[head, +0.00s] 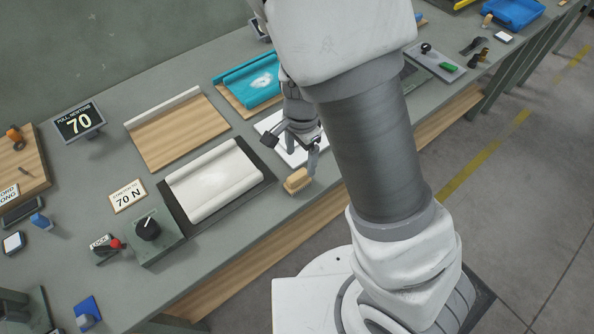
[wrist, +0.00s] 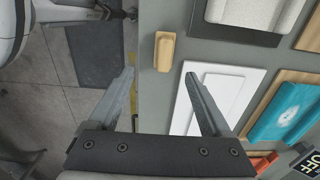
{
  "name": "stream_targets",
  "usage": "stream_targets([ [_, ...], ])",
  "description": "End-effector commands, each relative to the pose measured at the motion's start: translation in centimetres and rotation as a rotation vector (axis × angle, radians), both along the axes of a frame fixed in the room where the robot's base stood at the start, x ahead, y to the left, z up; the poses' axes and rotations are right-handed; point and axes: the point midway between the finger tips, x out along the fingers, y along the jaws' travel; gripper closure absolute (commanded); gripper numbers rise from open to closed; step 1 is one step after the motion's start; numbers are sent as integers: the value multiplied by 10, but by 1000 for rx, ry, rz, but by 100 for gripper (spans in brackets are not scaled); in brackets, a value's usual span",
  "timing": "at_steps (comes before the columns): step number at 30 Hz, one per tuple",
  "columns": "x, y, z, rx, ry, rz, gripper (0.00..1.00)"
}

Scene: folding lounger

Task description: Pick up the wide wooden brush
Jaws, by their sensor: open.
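A small tan wooden brush (head: 297,181) sits on the grey bench near its front edge, to the right of a dark tray. In the wrist view the brush (wrist: 165,52) lies beyond the fingertips, near the bench edge. My gripper (head: 291,139) is above the bench, with its fingers spread and nothing between them. In the wrist view my gripper (wrist: 159,78) has its two fingers wide apart, and the brush is apart from both. The underside of the brush is hidden.
A white board (wrist: 217,100) lies beside the brush. A dial box (head: 157,240) stands left. Floor is open beyond the front edge.

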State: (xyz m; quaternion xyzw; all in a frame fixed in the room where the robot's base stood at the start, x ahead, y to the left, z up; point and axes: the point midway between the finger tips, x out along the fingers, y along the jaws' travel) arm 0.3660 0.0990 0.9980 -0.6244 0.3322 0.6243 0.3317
Motion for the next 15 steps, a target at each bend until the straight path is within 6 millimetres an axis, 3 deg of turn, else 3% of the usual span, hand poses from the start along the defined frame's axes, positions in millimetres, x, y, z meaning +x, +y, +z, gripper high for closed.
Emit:
stream_targets([
  [1,-1,-1,-16,-2,3,-2,18],
  [6,0,-1,-42,-2,2,-1,18],
  [15,1,2,-64,-1,2,-1,18],
])
